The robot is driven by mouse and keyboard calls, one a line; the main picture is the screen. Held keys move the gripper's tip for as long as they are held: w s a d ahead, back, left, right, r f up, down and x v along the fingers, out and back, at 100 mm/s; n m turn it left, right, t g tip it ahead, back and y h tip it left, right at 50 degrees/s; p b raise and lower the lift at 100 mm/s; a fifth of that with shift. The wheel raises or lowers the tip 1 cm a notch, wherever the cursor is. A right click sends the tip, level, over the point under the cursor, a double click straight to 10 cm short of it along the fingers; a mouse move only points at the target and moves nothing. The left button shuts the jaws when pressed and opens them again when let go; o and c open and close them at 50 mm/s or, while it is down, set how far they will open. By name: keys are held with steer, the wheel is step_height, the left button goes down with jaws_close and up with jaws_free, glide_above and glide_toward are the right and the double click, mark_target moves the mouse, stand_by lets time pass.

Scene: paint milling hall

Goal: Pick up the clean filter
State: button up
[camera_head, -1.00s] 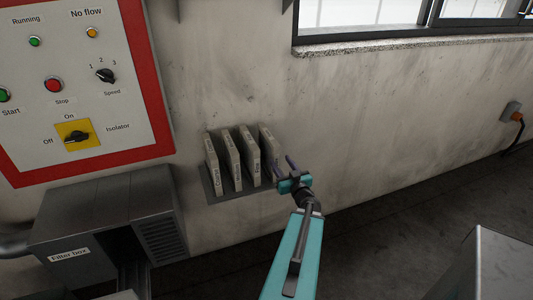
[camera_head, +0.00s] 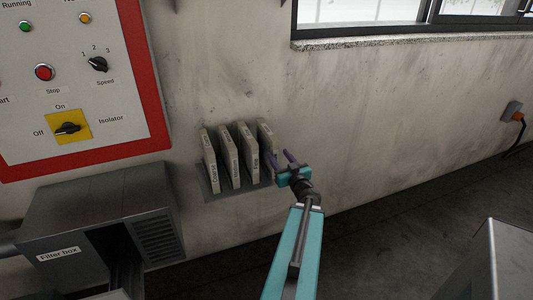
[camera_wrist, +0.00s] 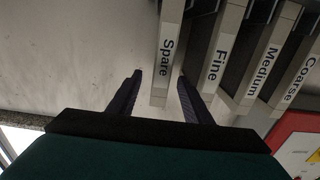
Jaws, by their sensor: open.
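Several flat, pale filters stand upright side by side in a wall rack (camera_head: 238,192). Labels in the wrist view read Spare (camera_wrist: 165,62), Fine (camera_wrist: 216,62), Medium (camera_wrist: 262,72) and Coarse (camera_wrist: 295,78); none reads "clean". The Spare filter (camera_head: 265,132) is the rightmost in the head view. My gripper (camera_head: 281,158) is open and empty at the Spare filter. In the wrist view, the filter's lower end shows between my two fingers (camera_wrist: 160,80). Neither finger clearly touches it, and how deep it sits between them I cannot tell.
The Fine filter stands close beside the Spare one. A grey filter box (camera_head: 95,215) is below a red-framed control panel (camera_head: 125,115) at left. Bare wall is free to the right of the rack. A grey metal block (camera_head: 490,265) stands at lower right.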

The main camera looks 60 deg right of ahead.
mark_target(277, 152)
steer(key=shift+w+d+b, duration=0.3)
steer(key=shift+w+b, duration=0.25)
steer(key=shift+b, duration=3.75)
steer(key=b+x, duration=0.3)
steer(key=b, duration=0.2)
steer(key=shift+x, duration=0.75)
steer(key=shift+w+d+r, duration=0.1)
steer(key=shift+w+d, duration=0.35)
steer(key=shift+w, duration=0.05)
steer(key=shift+w, duration=0.1)
steer(key=shift+b+x, duration=0.4)
steer(key=shift+x, duration=2.1)
